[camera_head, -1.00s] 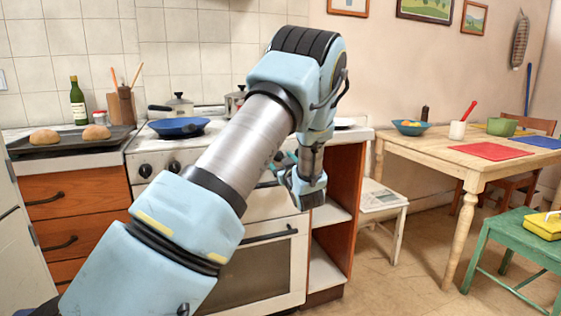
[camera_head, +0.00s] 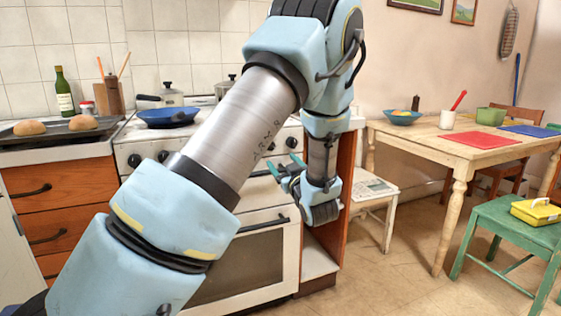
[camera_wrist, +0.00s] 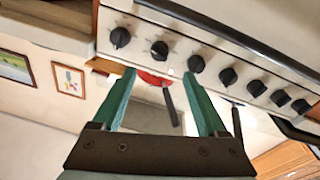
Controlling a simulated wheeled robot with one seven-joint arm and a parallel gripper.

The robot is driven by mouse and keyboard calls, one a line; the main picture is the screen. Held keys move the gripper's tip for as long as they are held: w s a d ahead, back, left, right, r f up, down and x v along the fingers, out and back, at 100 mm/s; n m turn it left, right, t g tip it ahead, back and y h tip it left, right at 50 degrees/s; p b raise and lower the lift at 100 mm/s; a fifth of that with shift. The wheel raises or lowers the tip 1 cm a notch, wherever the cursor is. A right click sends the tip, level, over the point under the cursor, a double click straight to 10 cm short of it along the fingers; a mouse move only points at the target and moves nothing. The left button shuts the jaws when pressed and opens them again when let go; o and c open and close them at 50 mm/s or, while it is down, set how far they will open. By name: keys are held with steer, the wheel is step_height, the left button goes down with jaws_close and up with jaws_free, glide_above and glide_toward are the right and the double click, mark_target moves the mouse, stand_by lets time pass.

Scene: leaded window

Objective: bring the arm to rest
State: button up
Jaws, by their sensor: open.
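My arm reaches across the head view in front of the stove, its elbow raised and its forearm hanging down. My gripper (camera_head: 281,170) is at the lower end, in front of the oven's right side, its green fingers toward the left. In the wrist view my gripper (camera_wrist: 163,74) shows two green fingers spread wide apart, open. A red thing with a dark handle (camera_wrist: 168,100) shows between the fingers in that view; I cannot tell how far behind them it is. No grip on anything is visible.
The stove (camera_head: 245,275) stands right behind the arm, with a blue pan (camera_head: 168,117) on top. Its knobs (camera_wrist: 196,63) are close in the wrist view.

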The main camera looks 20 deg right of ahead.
steer(key=s+a+f+m+g+h, duration=0.1)
steer(key=a+f+m+g+h, duration=0.3)
steer(key=a+g, duration=0.65)
steer(key=s+a+f+m+g+y, duration=0.1)
steer(key=s+a+g, duration=0.3)
steer(key=s+a, duration=0.6)
steer(key=s+a+f+g+y, duration=0.1)
steer(key=s+a+g, duration=0.2)
steer(key=s+a, duration=0.65)
step_height(320, 180, up, 17)
steer(key=s+d+p, duration=0.1)
steer(key=d+p, duration=0.1)
steer(key=p, duration=1.5)
steer(key=shift+s+d, duration=0.25)
steer(key=shift+d, duration=0.15)
